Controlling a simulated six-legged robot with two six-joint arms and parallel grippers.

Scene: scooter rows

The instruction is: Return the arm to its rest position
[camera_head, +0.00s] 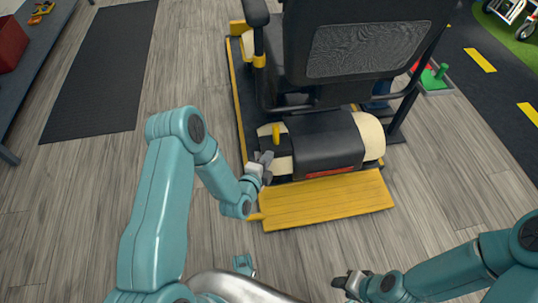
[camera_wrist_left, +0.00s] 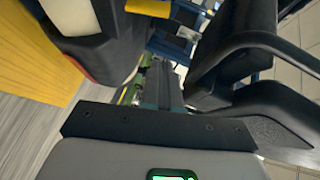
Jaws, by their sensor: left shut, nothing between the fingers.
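My left arm (camera_head: 160,215) is teal and reaches forward from the lower left in the head view. Its gripper (camera_head: 265,160) is shut and empty, close to the left rear side of a mobility scooter (camera_head: 330,145). I cannot tell whether it touches the scooter. In the left wrist view the shut fingers (camera_wrist_left: 163,85) point toward the scooter's black seat and armrest (camera_wrist_left: 240,45). My right gripper (camera_head: 347,283) is low at the right in the head view, away from the scooter. Whether its dark fingers are open or shut is unclear.
The scooter stands on a yellow-edged platform with a yellow ramp board (camera_head: 325,200) toward me. A yellow lever (camera_head: 276,135) rises at its left rear. A black mat (camera_head: 105,65) and a grey bench (camera_head: 35,60) lie left. Wooden floor between is clear.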

